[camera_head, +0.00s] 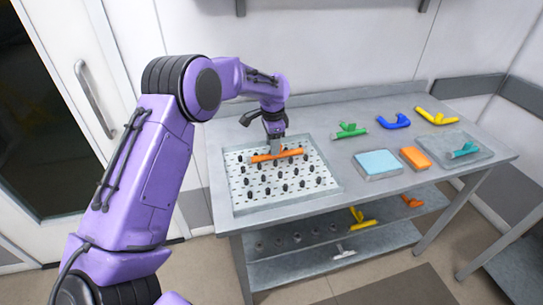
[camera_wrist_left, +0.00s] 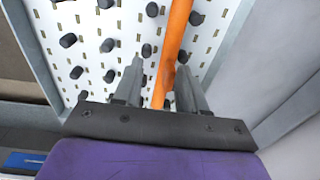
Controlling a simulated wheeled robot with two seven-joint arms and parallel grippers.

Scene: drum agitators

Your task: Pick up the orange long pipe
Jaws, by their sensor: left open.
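The orange long pipe (camera_head: 292,153) lies across the white pegboard (camera_head: 240,190), among its black pegs, on the grey table. In the wrist view the pipe (camera_wrist_left: 175,30) runs from the top edge down between my fingers. My left gripper (camera_head: 276,148) points down over the middle of the pipe. Its two fingers (camera_wrist_left: 160,75) are apart, one on each side of the pipe, and open. I cannot tell whether either finger touches it. My right gripper is not in view.
Green (camera_head: 349,130), blue (camera_head: 394,121) and yellow (camera_head: 436,116) pipe pieces lie at the back right. A lower shelf (camera_head: 375,229) holds more pieces.

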